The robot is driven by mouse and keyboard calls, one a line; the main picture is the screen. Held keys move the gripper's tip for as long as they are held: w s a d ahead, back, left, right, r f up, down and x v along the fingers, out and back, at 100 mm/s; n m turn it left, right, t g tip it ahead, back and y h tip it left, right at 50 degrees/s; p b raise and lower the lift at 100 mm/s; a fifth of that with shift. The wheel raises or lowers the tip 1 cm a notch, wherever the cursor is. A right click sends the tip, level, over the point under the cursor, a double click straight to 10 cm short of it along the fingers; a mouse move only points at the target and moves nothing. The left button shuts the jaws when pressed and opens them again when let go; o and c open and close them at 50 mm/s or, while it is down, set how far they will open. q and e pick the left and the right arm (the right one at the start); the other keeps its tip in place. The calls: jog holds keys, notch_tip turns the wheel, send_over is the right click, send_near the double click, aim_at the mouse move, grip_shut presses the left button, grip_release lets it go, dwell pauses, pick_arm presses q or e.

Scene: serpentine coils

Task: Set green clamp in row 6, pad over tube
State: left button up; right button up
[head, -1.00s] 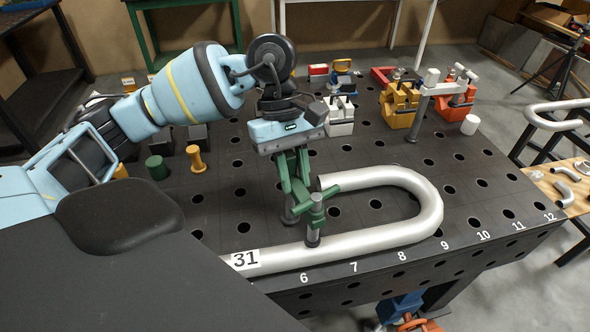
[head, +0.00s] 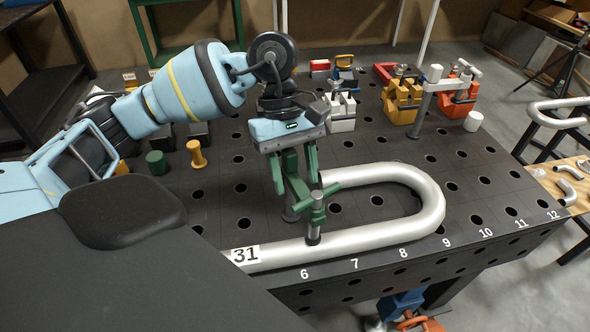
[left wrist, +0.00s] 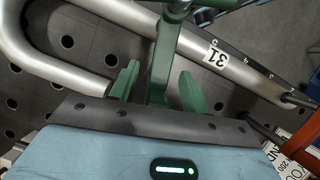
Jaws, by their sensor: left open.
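The green clamp (head: 317,212) stands upright on the black table, its post foot behind the number 6 at the front edge. Its arm reaches forward over the near leg of the silver U-shaped tube (head: 430,200), marked 31. Its dark pad is over that leg and looks in contact with it; a tiny gap cannot be ruled out. My left gripper (head: 294,173) is open, its green fingers on either side of the clamp's rear part. In the left wrist view the clamp (left wrist: 164,60) stands between the spread fingers, apart from both. My right gripper is not in view.
The black table (head: 480,215) has a grid of holes and front-edge numbers. Orange (head: 460,95), yellow (head: 402,100) and white clamps (head: 341,112) stand at the back. A yellow peg (head: 196,155) and a green cylinder (head: 156,164) stand left, beside my arm.

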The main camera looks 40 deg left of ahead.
pick_arm(q)
jog(key=shift+r, duration=0.2)
jog(key=v, duration=0.6)
jog(key=shift+w+a+r, duration=0.1)
jog(key=shift+r, duration=0.2)
jog(key=shift+a+r, duration=0.2)
jog(key=shift+r, duration=0.2)
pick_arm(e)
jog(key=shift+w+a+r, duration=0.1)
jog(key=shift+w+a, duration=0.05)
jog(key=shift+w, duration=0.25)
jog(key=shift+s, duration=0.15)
